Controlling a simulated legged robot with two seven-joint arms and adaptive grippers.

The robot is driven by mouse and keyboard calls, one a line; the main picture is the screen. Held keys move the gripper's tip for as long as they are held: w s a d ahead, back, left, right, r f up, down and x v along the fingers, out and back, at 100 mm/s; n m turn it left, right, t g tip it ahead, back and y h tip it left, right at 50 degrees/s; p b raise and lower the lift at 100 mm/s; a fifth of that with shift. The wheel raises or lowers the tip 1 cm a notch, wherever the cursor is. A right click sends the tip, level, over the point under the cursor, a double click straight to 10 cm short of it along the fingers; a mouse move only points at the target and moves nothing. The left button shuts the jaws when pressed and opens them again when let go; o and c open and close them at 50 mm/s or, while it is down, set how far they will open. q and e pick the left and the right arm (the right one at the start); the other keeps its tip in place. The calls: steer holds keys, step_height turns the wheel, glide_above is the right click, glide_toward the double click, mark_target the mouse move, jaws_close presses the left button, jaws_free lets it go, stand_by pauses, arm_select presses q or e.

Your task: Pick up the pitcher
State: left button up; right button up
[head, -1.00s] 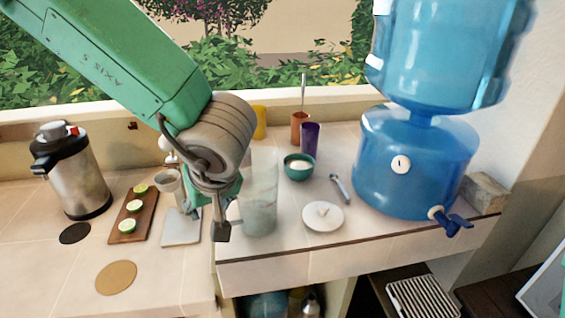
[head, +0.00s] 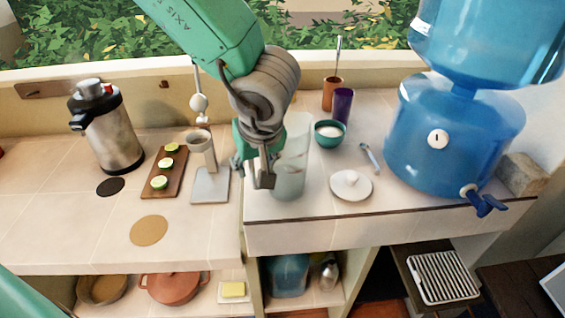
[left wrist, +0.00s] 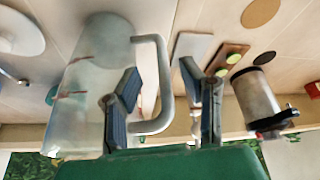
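The pitcher (head: 293,168) is a tall, clear vessel standing upright on the counter left of the water dispenser. In the head view my left gripper (head: 254,174) is at its left side and hides part of it. In the left wrist view the pitcher (left wrist: 85,100) fills the left side, with its pale handle (left wrist: 165,85) toward the fingers. The left gripper (left wrist: 168,90) is open there, with the handle's bar seen between its two fingers. I cannot tell whether either finger touches it. My right gripper is not in view.
A white lid-like dish (head: 351,187), a teal bowl (head: 329,137) and a purple cup (head: 343,103) stand right of the pitcher. The blue water dispenser (head: 450,130) is farther right. A grinder-like stand (head: 209,187), lime board (head: 163,175) and steel flask (head: 112,135) are left.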

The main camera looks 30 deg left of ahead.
mark_target(254, 170)
arm_select(q)
steer(key=x, duration=0.4)
steer(key=shift+s+a, duration=0.15)
steer(key=shift+f, duration=0.1)
jaws_close()
steer(key=shift+r, duration=0.25)
